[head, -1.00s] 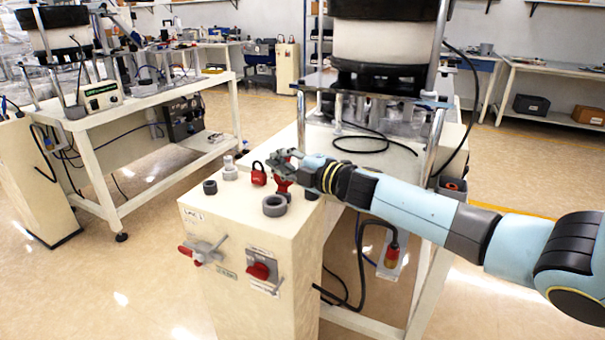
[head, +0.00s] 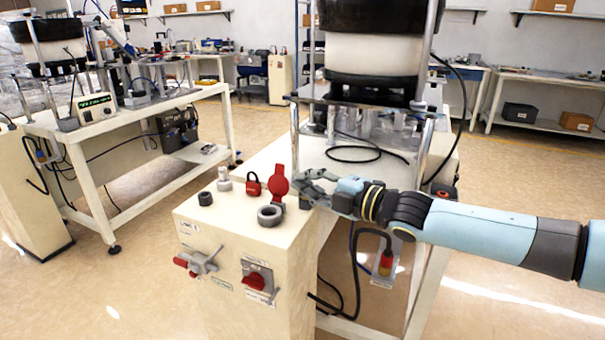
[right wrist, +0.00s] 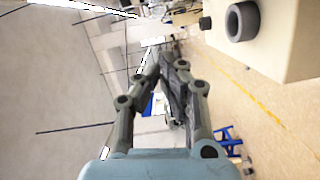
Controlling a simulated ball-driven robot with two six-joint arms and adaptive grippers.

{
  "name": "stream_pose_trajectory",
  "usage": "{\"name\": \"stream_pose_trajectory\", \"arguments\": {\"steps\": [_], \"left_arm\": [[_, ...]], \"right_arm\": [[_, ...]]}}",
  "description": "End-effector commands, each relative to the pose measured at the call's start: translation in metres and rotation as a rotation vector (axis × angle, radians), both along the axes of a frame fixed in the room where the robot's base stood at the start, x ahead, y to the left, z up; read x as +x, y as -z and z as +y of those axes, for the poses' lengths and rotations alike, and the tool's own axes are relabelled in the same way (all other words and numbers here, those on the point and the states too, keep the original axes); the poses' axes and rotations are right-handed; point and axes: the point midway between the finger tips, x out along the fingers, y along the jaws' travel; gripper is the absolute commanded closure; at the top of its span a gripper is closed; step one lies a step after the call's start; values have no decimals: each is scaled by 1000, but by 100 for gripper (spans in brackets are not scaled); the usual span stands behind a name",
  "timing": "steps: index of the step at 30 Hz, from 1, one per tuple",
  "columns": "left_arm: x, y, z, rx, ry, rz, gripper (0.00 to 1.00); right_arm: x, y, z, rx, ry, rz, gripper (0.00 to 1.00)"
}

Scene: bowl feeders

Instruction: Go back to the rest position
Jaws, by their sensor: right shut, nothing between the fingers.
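My right gripper (head: 306,182) is just to the right of the cream cabinet's top (head: 234,224) in the head view, its arm coming in from the right. In the right wrist view its fingers (right wrist: 164,62) come together, shut and empty. A red upright piece (head: 278,181) stands on the cabinet top, left of the gripper and apart from it. My left gripper is not in view.
On the cabinet top are a red padlock (head: 253,184), a grey ring (head: 270,215) and a dark ring (head: 205,198). A bowl feeder (head: 377,50) on metal posts stands behind. A cable with a red-and-yellow plug (head: 386,262) hangs below my arm. Open floor lies right.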

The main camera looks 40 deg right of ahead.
Motion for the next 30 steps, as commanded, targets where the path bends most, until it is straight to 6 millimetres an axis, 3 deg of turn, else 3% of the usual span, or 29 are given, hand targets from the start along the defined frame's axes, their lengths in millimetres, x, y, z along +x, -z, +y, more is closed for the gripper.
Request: {"name": "stream_pose_trajectory", "arguments": {"steps": [9,11,13,17,20,24,26,30], "left_arm": [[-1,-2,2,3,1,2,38],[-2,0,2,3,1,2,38],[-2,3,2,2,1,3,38],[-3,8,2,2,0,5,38],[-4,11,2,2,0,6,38],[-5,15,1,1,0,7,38],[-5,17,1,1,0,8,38],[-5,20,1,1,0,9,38]], "right_arm": [[-4,3,-1,2,2,1,100],[-6,9,4,22,8,2,100],[-11,31,6,53,34,29,100],[-34,109,0,124,127,157,100],[-67,187,-2,225,223,308,100],[-129,288,10,379,366,529,100],[-160,327,19,446,431,622,100],[-243,405,50,602,594,838,100]]}}
